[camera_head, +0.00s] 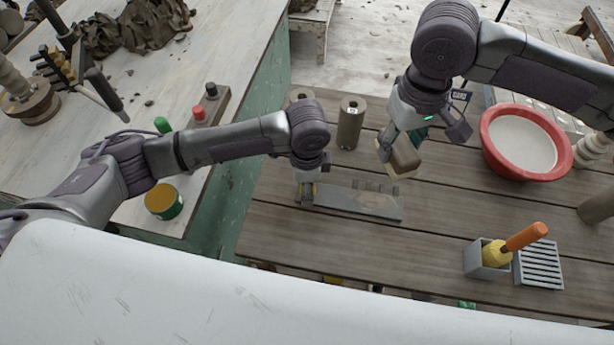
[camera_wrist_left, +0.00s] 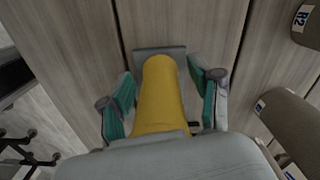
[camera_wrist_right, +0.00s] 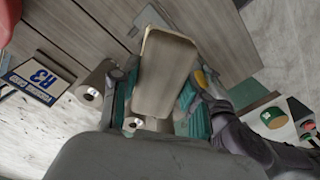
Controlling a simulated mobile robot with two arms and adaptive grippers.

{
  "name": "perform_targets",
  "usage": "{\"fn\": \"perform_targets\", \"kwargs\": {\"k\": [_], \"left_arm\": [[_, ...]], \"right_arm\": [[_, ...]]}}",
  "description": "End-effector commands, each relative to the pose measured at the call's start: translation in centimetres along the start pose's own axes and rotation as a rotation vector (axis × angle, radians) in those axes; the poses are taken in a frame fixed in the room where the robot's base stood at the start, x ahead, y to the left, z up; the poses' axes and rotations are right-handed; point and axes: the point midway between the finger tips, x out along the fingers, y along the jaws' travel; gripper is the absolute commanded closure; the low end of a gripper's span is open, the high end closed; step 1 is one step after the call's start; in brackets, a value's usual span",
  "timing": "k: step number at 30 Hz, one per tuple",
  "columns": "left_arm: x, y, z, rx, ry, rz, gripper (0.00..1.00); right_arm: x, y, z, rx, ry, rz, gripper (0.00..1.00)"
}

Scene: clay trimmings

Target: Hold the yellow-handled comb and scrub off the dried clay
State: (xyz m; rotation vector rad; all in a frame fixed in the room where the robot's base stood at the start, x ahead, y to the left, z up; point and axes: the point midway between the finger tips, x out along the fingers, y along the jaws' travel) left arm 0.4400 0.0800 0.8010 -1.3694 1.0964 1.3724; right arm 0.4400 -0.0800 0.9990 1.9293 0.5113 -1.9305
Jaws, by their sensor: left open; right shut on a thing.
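The comb (camera_head: 345,201) is a long grey plate with upright teeth and a tan clay patch, lying on the plank table. Its yellow handle (camera_wrist_left: 160,95) is at the plate's left end in the head view. My left gripper (camera_head: 306,193) is over the handle, its open fingers on either side; in the left wrist view gaps show between handle and fingers. My right gripper (camera_head: 392,142) is shut on a brown block with a paler face (camera_head: 405,160), likely a scrubber, held tilted above the table behind the comb. The block also fills the right wrist view's middle (camera_wrist_right: 165,75).
A red basin (camera_head: 487,150) with pale contents stands at the right. A grey box (camera_head: 474,262) holding an orange-handled tool (camera_head: 525,237) and a slatted rack (camera_head: 540,262) are at the front right. A brown cylinder (camera_head: 350,125) stands behind the comb. The table between comb and box is clear.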

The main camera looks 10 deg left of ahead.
Motion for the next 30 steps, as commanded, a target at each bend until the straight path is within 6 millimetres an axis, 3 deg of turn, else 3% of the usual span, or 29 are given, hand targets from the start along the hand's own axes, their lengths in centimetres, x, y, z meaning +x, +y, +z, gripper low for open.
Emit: {"fn": "perform_targets", "kwargs": {"k": [8, 19, 30], "left_arm": [[0.09, 0.0, -0.03, 0.0, 0.001, -0.001, 0.38], [0.06, -0.02, -0.02, 0.0, 0.001, -0.001, 1.0], [0.04, -0.04, -0.02, -0.001, 0.001, -0.001, 1.0]], "right_arm": [[-0.02, 0.0, -0.01, 0.0, 0.0, 0.0, 0.83], [-0.02, 0.0, -0.01, 0.0, 0.0, 0.0, 0.83], [-0.02, 0.01, -0.01, 0.0, 0.0, 0.0, 0.83]]}}
